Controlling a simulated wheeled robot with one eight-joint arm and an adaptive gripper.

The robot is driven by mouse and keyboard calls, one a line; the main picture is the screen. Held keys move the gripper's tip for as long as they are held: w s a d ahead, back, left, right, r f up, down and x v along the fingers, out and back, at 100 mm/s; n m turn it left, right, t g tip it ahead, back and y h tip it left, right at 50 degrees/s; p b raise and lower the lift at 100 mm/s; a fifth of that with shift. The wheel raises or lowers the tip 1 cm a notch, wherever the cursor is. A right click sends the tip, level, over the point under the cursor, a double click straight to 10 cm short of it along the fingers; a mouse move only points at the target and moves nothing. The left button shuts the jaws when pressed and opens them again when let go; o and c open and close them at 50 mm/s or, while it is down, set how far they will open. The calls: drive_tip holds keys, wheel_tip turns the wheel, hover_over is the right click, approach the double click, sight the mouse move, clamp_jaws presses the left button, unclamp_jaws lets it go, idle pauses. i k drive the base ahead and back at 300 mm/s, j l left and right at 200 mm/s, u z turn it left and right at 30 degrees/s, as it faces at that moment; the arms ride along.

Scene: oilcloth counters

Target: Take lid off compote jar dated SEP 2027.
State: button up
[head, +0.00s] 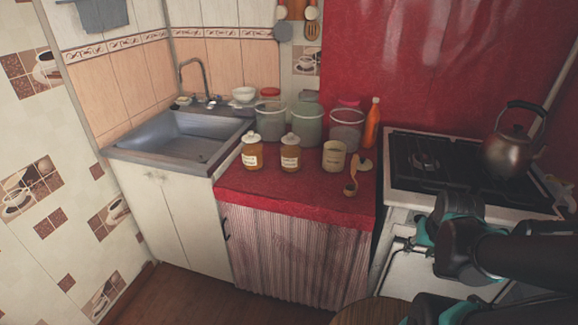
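Two amber jars with whitish knobbed lids and pale labels stand upright near the front of the red counter: a left jar (251,157) and a middle jar (290,158). Both lids are on. To their right stands a paler, beige jar (333,160) with a label, which seems to have no lid on. The label writing is too small to read, so I cannot tell which jar is dated SEP 2027. Dark and teal parts of my arm show at the lower right, in front of the stove and apart from the jars. I see no gripper fingers.
Larger canisters (307,122) and an orange bottle (371,123) stand behind the jars. A sink (180,140) is left; a stove with a kettle (508,155) is right. The front counter strip (270,194) is clear.

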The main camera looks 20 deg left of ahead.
sight(251, 137)
drive_tip(key=u, duration=0.9)
drive_tip(key=i+l+u, duration=0.15)
drive_tip(key=l+u, duration=0.15)
drive_tip(key=u, duration=0.15)
drive_tip(key=i+l+u, duration=0.1)
drive_tip(key=l+u, duration=0.2)
drive_tip(key=u, duration=0.15)
